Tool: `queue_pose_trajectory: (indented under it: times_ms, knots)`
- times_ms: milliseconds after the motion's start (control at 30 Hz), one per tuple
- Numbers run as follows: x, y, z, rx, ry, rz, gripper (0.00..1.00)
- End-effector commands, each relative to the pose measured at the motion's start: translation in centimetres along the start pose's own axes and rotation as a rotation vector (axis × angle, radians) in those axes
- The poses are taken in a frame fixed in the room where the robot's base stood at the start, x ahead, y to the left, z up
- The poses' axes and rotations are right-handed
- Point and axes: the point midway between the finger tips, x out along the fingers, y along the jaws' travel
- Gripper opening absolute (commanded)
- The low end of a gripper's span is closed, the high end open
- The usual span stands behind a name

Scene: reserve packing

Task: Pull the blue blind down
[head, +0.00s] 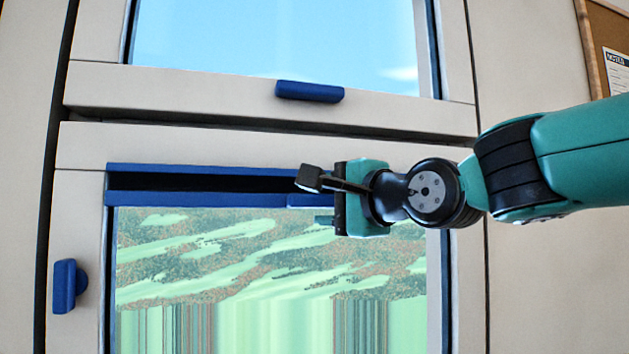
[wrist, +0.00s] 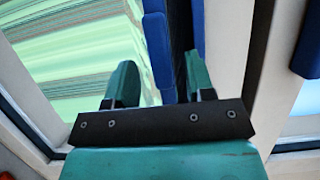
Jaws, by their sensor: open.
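The blue blind shows as a blue lower bar (head: 200,198) under a blue top rail (head: 200,169) at the head of the lower window, with a narrow dark gap between them. A raised blue grip piece (head: 305,200) sits on the bar's right part, partly hidden by my gripper (head: 322,202). In the wrist view, my gripper (wrist: 160,82) is open and empty. The blue lower bar (wrist: 156,50) runs between its two teal fingers, and the right finger overlaps the dark gap beside the top rail (wrist: 198,25). I cannot tell whether the fingers touch the bar.
Another blue handle (head: 309,91) is on the frame below the upper pane. A blue knob-like handle (head: 66,286) is on the lower window's left frame. Green, streaked scenery shows through the lower pane (head: 260,320). A notice board (head: 608,25) hangs at the upper right.

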Motion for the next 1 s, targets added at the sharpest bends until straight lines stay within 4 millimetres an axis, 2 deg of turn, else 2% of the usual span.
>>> queue_pose_trajectory:
  times_ms: [33,200,567,600,800,1000]
  knots:
    - [1.0,-0.2,0.1,0.001,-0.001,0.003,0.49]
    - [3.0,-0.2,0.1,0.001,-0.002,0.001,0.49]
    - [3.6,0.1,0.0,0.000,-0.001,0.000,0.49]
    - [3.6,0.1,0.0,0.000,-0.001,0.000,0.47]
    - [3.6,0.1,0.0,0.000,0.000,0.000,0.01]
    - [3.6,0.3,0.0,0.001,0.000,0.000,0.00]
